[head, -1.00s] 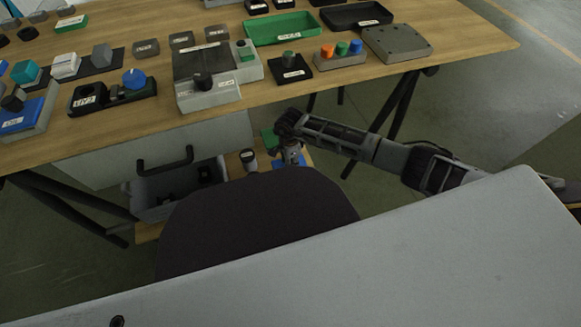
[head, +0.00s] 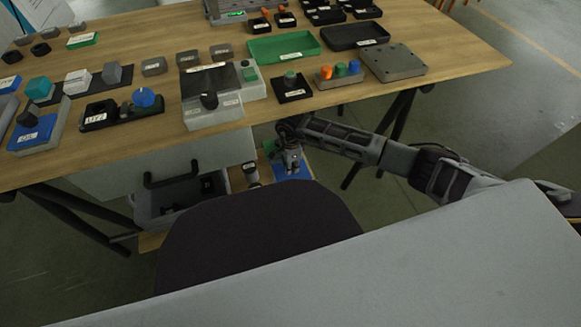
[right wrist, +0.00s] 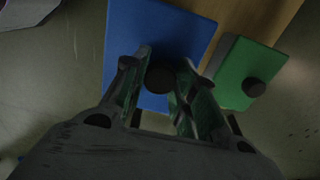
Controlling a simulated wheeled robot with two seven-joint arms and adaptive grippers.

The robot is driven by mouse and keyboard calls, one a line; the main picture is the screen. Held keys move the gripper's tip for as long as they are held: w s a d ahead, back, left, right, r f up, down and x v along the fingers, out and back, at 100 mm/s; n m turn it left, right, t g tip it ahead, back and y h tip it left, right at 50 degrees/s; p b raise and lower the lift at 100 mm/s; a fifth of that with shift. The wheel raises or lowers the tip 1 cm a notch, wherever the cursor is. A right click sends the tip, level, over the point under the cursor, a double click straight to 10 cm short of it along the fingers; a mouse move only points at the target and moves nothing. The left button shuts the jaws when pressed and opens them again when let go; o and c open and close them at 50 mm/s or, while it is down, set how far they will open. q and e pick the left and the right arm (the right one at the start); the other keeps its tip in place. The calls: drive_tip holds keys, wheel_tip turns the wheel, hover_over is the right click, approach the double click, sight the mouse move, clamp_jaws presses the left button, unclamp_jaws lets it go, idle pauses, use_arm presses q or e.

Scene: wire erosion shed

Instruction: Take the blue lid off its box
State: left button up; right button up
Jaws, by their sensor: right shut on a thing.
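The blue lid (right wrist: 150,30) is a flat blue panel with a round black knob (right wrist: 160,78). My right gripper (right wrist: 160,88) is shut on this knob, one finger on each side, in the right wrist view. In the head view the right gripper (head: 291,160) reaches down below the table's front edge, over the blue lid (head: 304,173), which shows only in part. The box under the lid is hidden, so I cannot tell whether the lid still touches it. My left gripper is in neither view.
A green lid (right wrist: 240,72) with a black knob lies close to the right of the blue one in the right wrist view. A grey open bin (head: 150,207) stands low at left. The wooden table (head: 455,50) above carries many small parts.

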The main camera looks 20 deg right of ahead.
drive_tip(key=shift+r+p, duration=0.7)
drive_tip(key=shift+r, duration=1.45)
drive_tip(key=shift+s, duration=0.1)
